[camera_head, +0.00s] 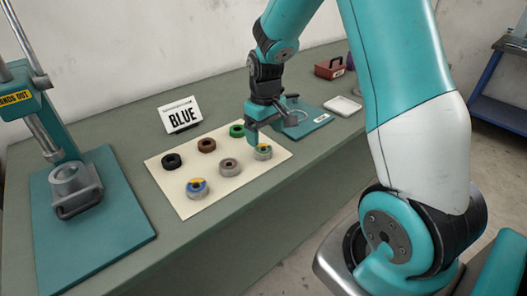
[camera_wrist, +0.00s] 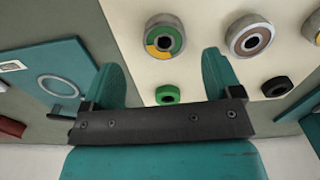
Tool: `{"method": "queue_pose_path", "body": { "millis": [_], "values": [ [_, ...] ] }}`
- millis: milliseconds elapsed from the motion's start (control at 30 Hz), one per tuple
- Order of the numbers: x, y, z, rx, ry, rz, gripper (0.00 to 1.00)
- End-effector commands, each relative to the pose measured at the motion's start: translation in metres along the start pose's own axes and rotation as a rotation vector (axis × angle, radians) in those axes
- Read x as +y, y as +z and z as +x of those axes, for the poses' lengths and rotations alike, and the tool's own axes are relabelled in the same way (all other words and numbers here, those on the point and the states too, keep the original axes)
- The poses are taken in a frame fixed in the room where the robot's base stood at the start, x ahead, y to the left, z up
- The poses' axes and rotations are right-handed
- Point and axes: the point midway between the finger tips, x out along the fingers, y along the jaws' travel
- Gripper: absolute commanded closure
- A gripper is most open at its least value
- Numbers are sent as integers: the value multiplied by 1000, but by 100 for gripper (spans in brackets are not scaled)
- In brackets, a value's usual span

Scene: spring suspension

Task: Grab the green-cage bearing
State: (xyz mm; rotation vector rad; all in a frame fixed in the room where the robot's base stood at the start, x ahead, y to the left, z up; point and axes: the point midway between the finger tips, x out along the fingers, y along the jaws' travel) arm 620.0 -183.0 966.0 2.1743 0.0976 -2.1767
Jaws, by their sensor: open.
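A grey-rimmed bearing with a green and yellow inner ring (camera_head: 263,153) lies on the cream mat (camera_head: 185,208) at its right side. In the wrist view this bearing (camera_wrist: 151,49) is near the top centre, beyond the fingertips. A smaller plain green ring (camera_head: 237,131) lies behind it on the mat; it also shows in the wrist view (camera_wrist: 160,95), between the fingers. My gripper (camera_head: 265,137) is open and empty, above the right part of the mat; its two teal fingers (camera_wrist: 162,72) stand wide apart in the wrist view.
Brown-centred (camera_head: 223,169) and blue-yellow (camera_head: 191,191) grey bearings, and brown (camera_head: 201,146) and black (camera_head: 167,162) rings, share the mat. A teal press (camera_head: 95,245) is left; a teal plate (camera_head: 316,124) and white tray (camera_head: 343,106) are right.

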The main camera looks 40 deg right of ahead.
Motion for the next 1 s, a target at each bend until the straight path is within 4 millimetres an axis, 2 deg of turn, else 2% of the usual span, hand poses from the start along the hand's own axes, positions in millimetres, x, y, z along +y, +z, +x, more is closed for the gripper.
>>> {"method": "queue_pose_path", "body": {
  "millis": [400,667,933,1000],
  "values": [
    [-4,-1,50,-1,-1,0,16],
    [-4,-2,53,1,0,0,16],
    [-4,-2,53,1,0,0,75],
    [-4,-2,53,2,0,0,75]
  ]
}}
